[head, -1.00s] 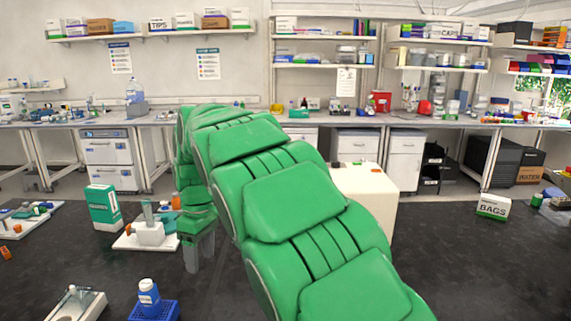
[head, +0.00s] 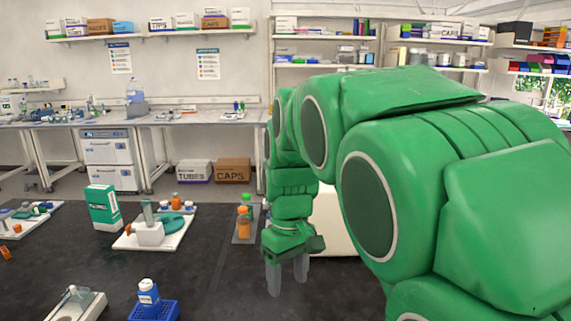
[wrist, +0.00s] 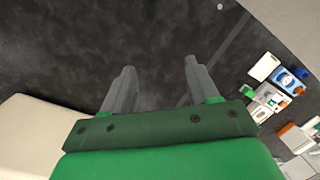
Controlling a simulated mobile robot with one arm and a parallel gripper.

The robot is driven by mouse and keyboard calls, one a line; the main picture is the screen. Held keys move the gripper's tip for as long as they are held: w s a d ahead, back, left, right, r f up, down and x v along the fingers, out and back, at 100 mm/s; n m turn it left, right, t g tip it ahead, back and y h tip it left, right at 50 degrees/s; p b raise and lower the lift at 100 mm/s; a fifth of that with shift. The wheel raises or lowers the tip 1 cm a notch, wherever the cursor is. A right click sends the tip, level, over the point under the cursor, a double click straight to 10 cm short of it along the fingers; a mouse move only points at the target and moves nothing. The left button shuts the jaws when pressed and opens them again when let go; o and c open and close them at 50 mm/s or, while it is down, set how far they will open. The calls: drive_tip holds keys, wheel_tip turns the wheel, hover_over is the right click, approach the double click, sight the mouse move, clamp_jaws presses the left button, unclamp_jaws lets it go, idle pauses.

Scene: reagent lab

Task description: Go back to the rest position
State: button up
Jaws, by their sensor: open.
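My green arm reaches across the right half of the head view. The arm hides much of the right side of the room in the head view.
A white tray (head: 128,243), a green-and-white box (head: 103,207) and a blue rack (head: 154,311) with a bottle (head: 148,292) stand further left. Dark bench between is clear.

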drive_tip(key=s+d+f+m, duration=0.3)
drive_tip(key=s+d, duration=0.4)
drive_tip(key=s, duration=0.5)
drive_tip(key=s+d+f+m, duration=0.3)
drive_tip(key=s+d, duration=0.4)
drive_tip(key=s, duration=0.5)
drive_tip(key=shift+s+d+m, duration=0.25)
drive_tip(key=shift+s+m, duration=0.15)
drive_tip(key=shift+m, duration=0.5)
drive_tip(key=shift+f, duration=0.1)
